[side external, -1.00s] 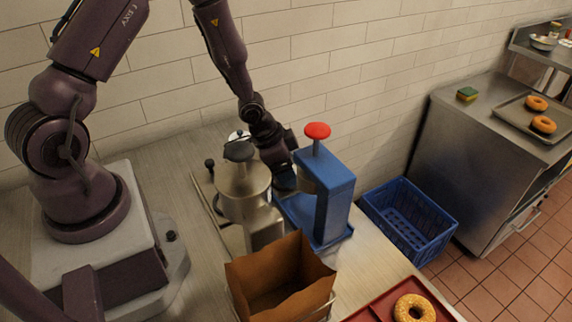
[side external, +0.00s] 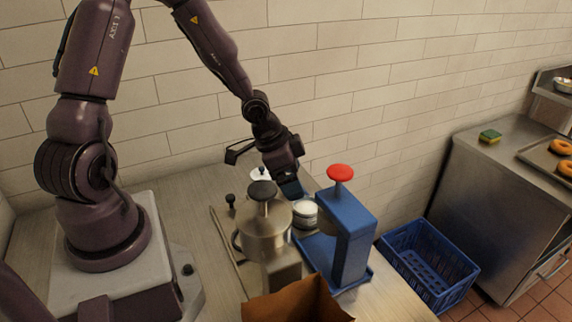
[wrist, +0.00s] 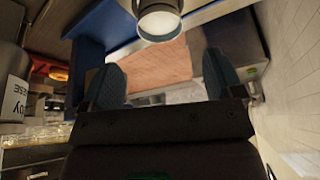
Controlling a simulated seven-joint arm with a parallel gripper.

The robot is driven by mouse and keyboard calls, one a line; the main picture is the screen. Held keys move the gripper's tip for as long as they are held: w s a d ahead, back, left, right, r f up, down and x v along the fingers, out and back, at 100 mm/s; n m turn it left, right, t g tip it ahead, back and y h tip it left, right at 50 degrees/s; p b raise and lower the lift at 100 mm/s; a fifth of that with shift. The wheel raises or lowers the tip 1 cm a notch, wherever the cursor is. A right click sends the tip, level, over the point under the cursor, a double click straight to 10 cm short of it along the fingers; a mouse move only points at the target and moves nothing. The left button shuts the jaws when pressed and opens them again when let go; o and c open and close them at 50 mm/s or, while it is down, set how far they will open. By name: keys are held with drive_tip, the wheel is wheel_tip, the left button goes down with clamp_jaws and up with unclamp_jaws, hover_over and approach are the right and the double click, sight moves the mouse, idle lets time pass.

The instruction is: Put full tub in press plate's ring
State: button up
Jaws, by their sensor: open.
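The tub (side external: 305,213) is a small round white tub standing by the blue press (side external: 350,235), at the far left part of its base plate (side external: 318,254). It also shows at the top of the wrist view (wrist: 160,22), just beyond my fingertips. The ring on the plate is not clearly visible, so I cannot tell whether the tub sits inside it. My gripper (side external: 291,188) is open and empty, a little above and behind the tub. In the wrist view both fingers (wrist: 163,78) are spread with a gap between them.
The press has a red knob (side external: 341,173). A brown paper box (side external: 295,303) is at the front. A blue crate (side external: 428,262) lies right of the table. A white round item (side external: 260,174) is behind the kettle.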

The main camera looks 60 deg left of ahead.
drive_tip(key=s+d+r+n+y, duration=0.1)
drive_tip(key=s+d+r+n, duration=0.1)
drive_tip(key=s+r, duration=0.5)
drive_tip(key=s+d+r+n+t, duration=0.1)
drive_tip(key=s+r, duration=0.6)
drive_tip(key=r, duration=0.9)
drive_tip(key=d+n, duration=0.1)
drive_tip(key=d, duration=0.1)
drive_tip(key=shift+s+d+y, duration=0.4)
